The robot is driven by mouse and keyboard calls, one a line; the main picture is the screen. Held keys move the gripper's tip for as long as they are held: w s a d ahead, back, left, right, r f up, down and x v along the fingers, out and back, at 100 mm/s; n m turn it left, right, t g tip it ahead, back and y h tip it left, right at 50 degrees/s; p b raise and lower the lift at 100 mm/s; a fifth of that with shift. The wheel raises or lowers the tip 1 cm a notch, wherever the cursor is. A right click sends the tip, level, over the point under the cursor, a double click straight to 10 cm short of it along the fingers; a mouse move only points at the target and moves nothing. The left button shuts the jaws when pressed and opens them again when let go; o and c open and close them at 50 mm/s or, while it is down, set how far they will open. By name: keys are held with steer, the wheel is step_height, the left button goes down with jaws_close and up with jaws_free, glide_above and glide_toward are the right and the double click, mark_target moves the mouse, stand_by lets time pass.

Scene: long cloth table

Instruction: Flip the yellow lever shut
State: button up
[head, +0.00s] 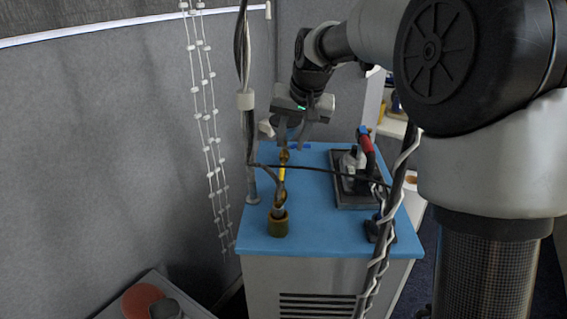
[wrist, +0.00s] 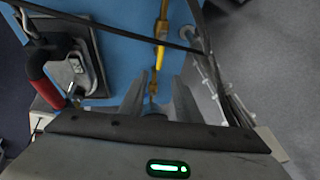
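The yellow lever (head: 282,173) stands out over the blue cabinet top, above a brass-coloured fitting (head: 278,224) at the near left. In the wrist view the lever (wrist: 161,30) runs down from the top edge, and its narrow brass-coloured end reaches between my fingers. My gripper (head: 292,143) is at the far end of the lever, above the cabinet top. In the wrist view my gripper (wrist: 158,98) has its two fingers spread, with visible gaps beside the brass-coloured part. Whether a finger touches it is unclear.
The blue cabinet top (head: 320,235) is clear in front. A red-handled device (head: 352,170) on a dark base stands to the right. A dark cable (head: 320,169) crosses above the top. White beaded strings (head: 208,130) hang at the left by a grey wall.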

mark_target(282, 170)
steer(key=x, duration=1.2)
steer(key=shift+p, duration=0.3)
jaws_close()
